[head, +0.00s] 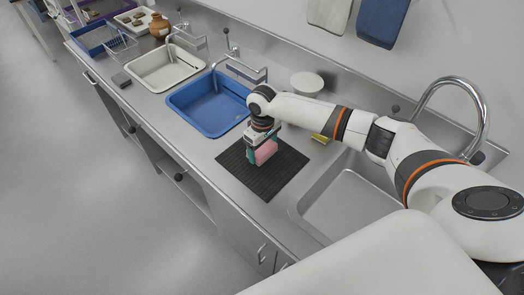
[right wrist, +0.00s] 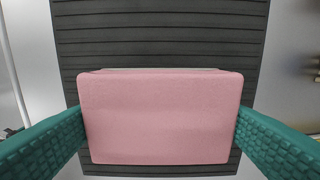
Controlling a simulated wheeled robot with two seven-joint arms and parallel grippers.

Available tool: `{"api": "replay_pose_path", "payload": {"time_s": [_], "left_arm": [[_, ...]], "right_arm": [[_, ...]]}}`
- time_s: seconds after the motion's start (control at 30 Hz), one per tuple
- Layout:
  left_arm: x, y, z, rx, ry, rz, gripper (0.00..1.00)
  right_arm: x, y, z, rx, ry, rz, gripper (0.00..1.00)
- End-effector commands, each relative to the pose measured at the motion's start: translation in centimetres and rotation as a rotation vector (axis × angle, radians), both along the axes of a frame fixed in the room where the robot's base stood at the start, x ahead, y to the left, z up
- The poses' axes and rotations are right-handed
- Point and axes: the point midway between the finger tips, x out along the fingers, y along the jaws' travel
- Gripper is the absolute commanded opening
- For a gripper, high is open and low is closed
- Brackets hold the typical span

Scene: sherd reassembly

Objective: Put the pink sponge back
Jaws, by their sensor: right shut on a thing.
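The pink sponge (head: 265,152) is between the fingers of my right gripper (head: 262,155) in the head view, over the black ribbed mat (head: 285,172). In the right wrist view the sponge (right wrist: 160,116) fills the middle, with a teal finger pressed to each side. My right gripper (right wrist: 160,130) is shut on it. The ribbed mat (right wrist: 160,40) lies behind the sponge. I cannot tell whether the sponge touches the mat. My left gripper is not in view.
A blue basin (head: 212,122) and a white basin (head: 150,85) lie left of the mat. A steel sink (head: 325,215) is to its right. A yellow item (head: 320,138) and a white round dish (head: 306,83) stand behind. A tap (head: 480,100) arches at right.

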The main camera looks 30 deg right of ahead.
Motion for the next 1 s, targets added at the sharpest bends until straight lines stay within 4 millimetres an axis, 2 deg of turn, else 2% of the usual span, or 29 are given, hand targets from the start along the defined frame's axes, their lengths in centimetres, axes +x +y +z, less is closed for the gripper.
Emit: {"api": "replay_pose_path", "payload": {"time_s": [0.1,0.2,0.57,0.6,0.7,1.0], "left_arm": [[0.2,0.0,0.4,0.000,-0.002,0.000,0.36],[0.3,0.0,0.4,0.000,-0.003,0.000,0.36],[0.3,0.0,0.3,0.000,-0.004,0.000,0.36],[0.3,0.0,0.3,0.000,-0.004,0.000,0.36],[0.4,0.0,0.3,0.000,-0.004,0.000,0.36],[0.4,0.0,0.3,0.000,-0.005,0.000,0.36]], "right_arm": [[-0.1,0.0,-1.7,0.000,0.004,-0.002,0.61],[-0.1,0.0,-2.4,0.000,0.002,-0.002,0.61],[-0.1,0.1,-2.8,0.002,0.002,-0.001,0.61],[0.0,0.0,-2.7,0.001,0.001,0.000,0.86],[0.0,0.0,-2.7,0.001,0.001,0.000,1.00],[0.0,0.0,-2.2,0.000,-0.001,-0.001,1.00]]}}
